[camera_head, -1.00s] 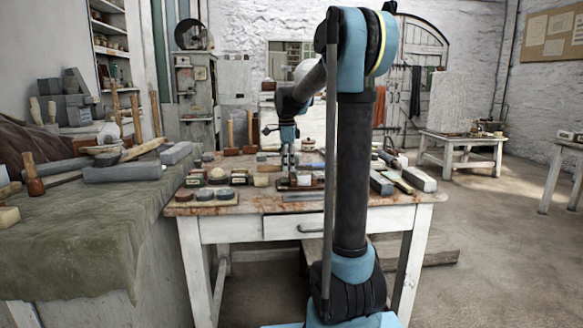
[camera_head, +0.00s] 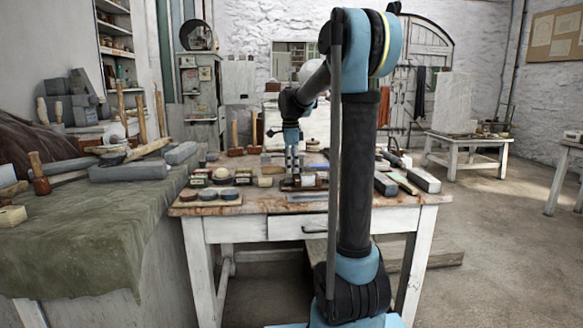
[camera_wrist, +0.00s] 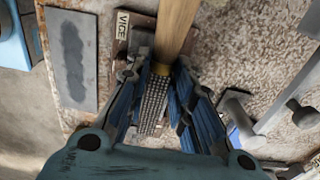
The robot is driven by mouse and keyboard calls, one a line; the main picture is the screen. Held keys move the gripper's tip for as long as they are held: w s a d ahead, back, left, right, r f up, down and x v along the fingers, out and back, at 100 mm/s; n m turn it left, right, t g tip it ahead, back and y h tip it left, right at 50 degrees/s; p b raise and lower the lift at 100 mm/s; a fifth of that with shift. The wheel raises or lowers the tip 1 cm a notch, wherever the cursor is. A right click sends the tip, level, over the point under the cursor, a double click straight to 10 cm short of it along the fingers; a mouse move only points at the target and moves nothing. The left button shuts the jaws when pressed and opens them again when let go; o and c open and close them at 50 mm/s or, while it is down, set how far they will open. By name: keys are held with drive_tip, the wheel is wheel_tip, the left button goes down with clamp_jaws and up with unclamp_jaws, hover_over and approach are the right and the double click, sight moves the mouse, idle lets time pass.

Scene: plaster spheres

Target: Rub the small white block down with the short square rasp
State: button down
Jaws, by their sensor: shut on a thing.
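My gripper (camera_wrist: 155,100) is shut on the rasp (camera_wrist: 153,103), a square toothed metal bar with a wooden handle (camera_wrist: 176,28), between its blue fingers. The handle points to the top of the wrist view. In the head view my gripper (camera_head: 291,178) is low over the worktable, at a dark wooden board. In the wrist view, a wooden board (camera_wrist: 115,55) labelled "VICE" lies beneath the rasp. A small pale block (camera_head: 308,180) shows just right of my gripper in the head view. I cannot make out the white block in the wrist view, nor whether the rasp touches it.
A grey slab (camera_wrist: 88,85) with a dark patch lies left of the board. A metal tool (camera_wrist: 272,112) lies to the right. Round pads (camera_head: 208,195) and several small blocks stand on the worktable (camera_head: 262,206) left of my gripper; long stones (camera_head: 425,180) lie right.

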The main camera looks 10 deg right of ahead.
drive_tip(key=shift+f, duration=0.3)
drive_tip(key=shift+d, duration=1.1)
drive_tip(key=shift+a, duration=0.1)
drive_tip(key=shift+a, duration=2.1)
drive_tip(key=shift+d, duration=2.2)
drive_tip(key=shift+a, duration=0.15)
